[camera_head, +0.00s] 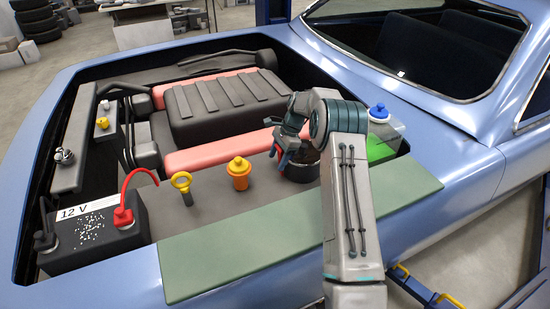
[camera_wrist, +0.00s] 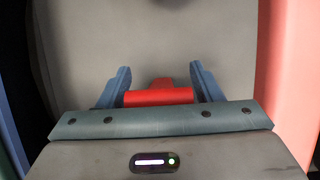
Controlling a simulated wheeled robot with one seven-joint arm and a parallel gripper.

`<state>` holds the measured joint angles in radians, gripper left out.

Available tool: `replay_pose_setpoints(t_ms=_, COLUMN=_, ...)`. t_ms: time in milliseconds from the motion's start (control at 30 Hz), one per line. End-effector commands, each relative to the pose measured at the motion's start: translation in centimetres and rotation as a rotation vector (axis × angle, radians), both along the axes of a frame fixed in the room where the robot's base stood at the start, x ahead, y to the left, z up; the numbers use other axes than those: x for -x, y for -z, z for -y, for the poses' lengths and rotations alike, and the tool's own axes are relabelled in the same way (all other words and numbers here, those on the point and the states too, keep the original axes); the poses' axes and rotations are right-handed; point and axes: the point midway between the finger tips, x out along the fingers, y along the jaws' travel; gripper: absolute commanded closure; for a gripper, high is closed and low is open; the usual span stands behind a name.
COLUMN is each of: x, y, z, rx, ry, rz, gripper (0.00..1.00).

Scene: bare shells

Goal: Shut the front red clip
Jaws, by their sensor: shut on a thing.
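The red clip (camera_wrist: 158,97) shows in the wrist view as a red bar with a smaller red part behind it. It lies between the two blue fingers of my gripper (camera_wrist: 160,78), which are shut on it. In the head view my gripper (camera_head: 284,152) reaches down at the left side of a dark round housing (camera_head: 302,172). Only a little red shows by the fingers there, and my arm hides much of the housing. I cannot tell how far the clip is turned.
A green mat (camera_head: 240,245) covers the near fender. An orange cap (camera_head: 239,173), a yellow dipstick ring (camera_head: 181,181) and a 12 V battery (camera_head: 85,235) are to the left. A blue cap (camera_head: 378,112) is just right of my arm. The engine cover (camera_head: 225,105) lies behind.

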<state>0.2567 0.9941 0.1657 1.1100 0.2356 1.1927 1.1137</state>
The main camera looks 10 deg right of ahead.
Motion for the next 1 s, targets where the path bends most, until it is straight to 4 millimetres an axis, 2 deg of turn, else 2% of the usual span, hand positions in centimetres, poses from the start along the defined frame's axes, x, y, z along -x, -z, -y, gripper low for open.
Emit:
replay_pose_setpoints(t_ms=100, x=-0.26, y=-0.33, z=0.67, rx=0.007, ry=0.006, rz=0.010, gripper=0.81)
replay_pose_setpoints(t_ms=500, x=-0.30, y=-0.38, z=0.69, rx=0.009, ry=0.006, rz=0.011, gripper=0.82)
replay_pose_setpoints(t_ms=533, x=-0.31, y=-0.39, z=0.68, rx=0.009, ry=0.006, rz=0.011, gripper=0.35)
replay_pose_setpoints(t_ms=600, x=-0.29, y=-0.37, z=0.62, rx=0.009, ry=0.006, rz=0.011, gripper=0.21)
replay_pose_setpoints(t_ms=867, x=-0.22, y=-0.26, z=0.24, rx=0.006, ry=0.000, rz=0.007, gripper=0.21)
replay_pose_setpoints(t_ms=1000, x=-0.30, y=-1.05, z=0.63, rx=0.007, ry=0.001, rz=0.007, gripper=0.21)
